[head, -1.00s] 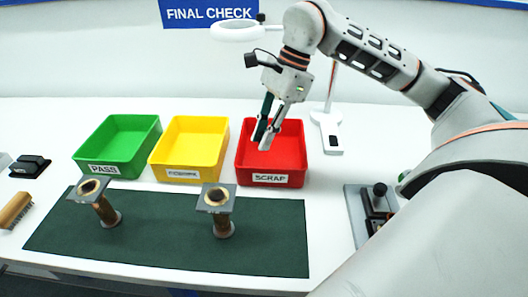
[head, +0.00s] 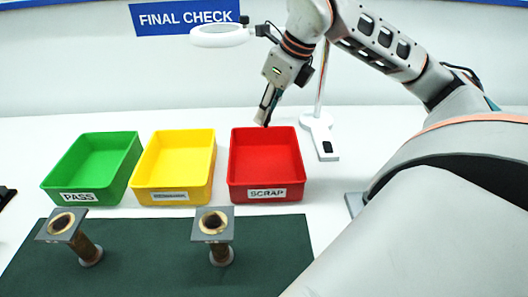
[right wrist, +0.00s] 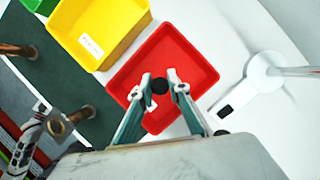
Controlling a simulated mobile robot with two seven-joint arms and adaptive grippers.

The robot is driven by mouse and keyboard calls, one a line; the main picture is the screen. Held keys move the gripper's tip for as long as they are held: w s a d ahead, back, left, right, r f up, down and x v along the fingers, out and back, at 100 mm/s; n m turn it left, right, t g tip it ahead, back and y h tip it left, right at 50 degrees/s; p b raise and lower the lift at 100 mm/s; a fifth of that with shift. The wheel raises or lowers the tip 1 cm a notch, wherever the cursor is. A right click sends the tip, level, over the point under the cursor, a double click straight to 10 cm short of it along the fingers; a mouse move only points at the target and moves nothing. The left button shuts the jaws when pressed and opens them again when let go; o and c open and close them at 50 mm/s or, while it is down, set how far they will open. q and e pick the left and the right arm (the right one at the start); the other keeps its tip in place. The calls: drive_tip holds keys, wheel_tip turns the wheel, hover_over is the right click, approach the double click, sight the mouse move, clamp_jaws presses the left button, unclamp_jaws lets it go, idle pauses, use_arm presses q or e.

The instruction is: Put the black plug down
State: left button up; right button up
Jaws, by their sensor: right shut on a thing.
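My right gripper (head: 267,112) hangs over the back edge of the red SCRAP bin (head: 267,194) in the head view, pointing down. The visible part of the bin floor looks empty. My left gripper is not in the head view.
A yellow bin (head: 209,178) and a green PASS bin (head: 53,183) stand left of the red one. Two copper spools with square tops, left (head: 84,249) and right (head: 219,254), stand on the dark green mat (head: 150,262). A white lamp stand (head: 321,140) is close behind right.

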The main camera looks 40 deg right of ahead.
wheel_tip(320, 180, down, 10)
drive_tip(key=shift+r+b, duration=0.15)
drive_tip(key=shift+b, duration=0.85)
drive_tip(key=shift+f, duration=0.35)
wheel_tip(320, 180, down, 3)
drive_tip(key=shift+r, duration=0.1)
drive_tip(key=shift+f, duration=0.35)
use_arm(q)
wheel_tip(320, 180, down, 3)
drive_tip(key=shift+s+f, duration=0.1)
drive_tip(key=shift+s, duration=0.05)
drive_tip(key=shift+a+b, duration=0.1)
drive_tip(key=shift+b, duration=0.2)
use_arm(e)
drive_tip(key=shift+f, duration=0.2)
drive_tip(key=o, duration=1)
drive_tip(key=shift+c, duration=0.2)
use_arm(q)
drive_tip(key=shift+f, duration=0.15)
use_arm(e)
drive_tip(key=shift+r, duration=0.1)
